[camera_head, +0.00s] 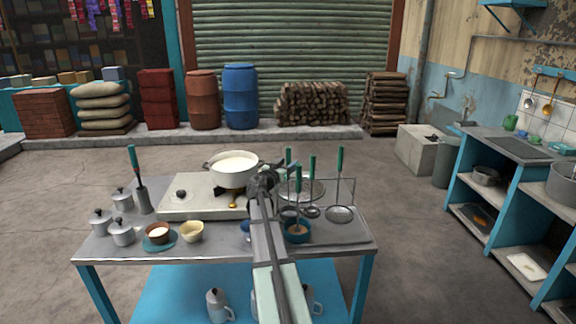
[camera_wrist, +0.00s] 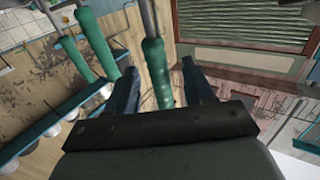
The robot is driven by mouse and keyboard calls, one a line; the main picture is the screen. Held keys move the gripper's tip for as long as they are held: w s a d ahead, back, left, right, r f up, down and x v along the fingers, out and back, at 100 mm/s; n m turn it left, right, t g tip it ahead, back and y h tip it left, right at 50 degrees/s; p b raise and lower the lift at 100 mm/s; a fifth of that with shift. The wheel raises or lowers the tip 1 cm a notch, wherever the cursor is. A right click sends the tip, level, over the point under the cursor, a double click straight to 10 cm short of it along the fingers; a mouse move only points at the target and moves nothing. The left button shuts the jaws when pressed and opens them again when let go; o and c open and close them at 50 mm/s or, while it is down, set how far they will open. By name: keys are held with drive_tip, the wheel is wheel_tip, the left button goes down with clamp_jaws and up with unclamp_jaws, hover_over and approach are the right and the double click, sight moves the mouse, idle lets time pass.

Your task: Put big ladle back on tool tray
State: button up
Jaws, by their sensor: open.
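My gripper (camera_head: 264,182) is over the right half of the table, just left of several upright green-handled tools. In the wrist view its fingers (camera_wrist: 160,68) are open, with a green handle (camera_wrist: 153,62) showing between them. Contact cannot be told. More green handles (camera_wrist: 88,32) stand to the left there. In the head view a round, flat-headed tool (camera_head: 340,214) stands at the right, with a smaller ladle (camera_head: 312,211) beside it. Which tool is the big ladle is unclear. The tool tray cannot be clearly made out; my arm hides part of this area.
A white pot (camera_head: 233,168) of milk sits on the stove (camera_head: 190,208), left of my gripper.

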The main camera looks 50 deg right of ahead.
drive_tip(key=v, duration=1)
drive_tip(key=shift+a, duration=0.35)
